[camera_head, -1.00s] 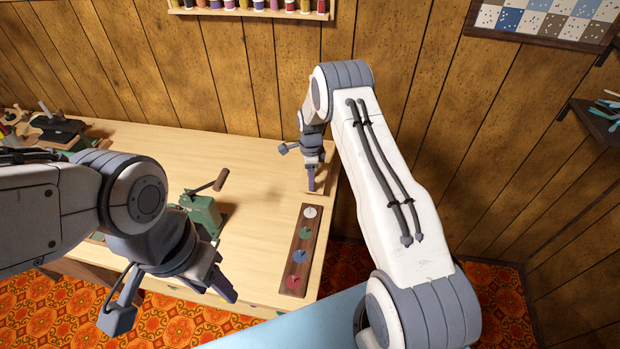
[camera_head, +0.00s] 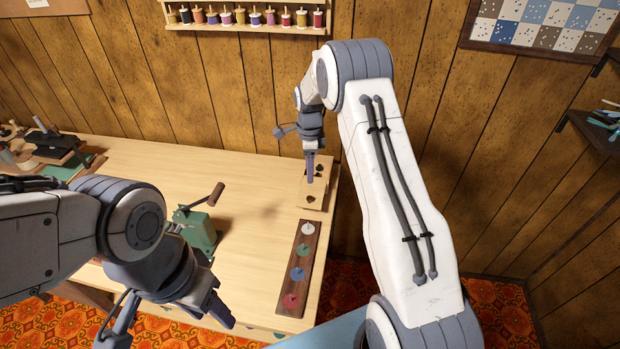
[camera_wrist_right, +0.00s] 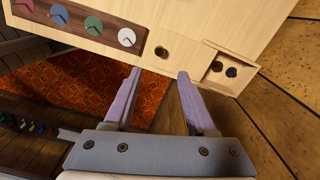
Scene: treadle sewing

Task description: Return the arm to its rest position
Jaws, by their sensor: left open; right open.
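My right arm reaches over the table's right end. Its gripper (camera_head: 297,158) is open at the far right corner, in front of a light wooden piece (camera_head: 312,197) with a hole and dark round spots. In the right wrist view the same gripper (camera_wrist_right: 159,75) has its fingers spread with nothing between them. The hole and a recess with two dark round things (camera_wrist_right: 225,70) lie beyond the fingertips. My left gripper (camera_head: 168,322) is open and empty in front of the table's near edge, partly cut off by the frame.
The pale wooden table (camera_head: 250,190) holds a green cranked device (camera_head: 197,230) and a dark strip with coloured discs (camera_head: 299,268). Dark tools crowd its left end. A spool rack (camera_head: 245,17) hangs on the wall. A shelf (camera_head: 596,130) juts out at right.

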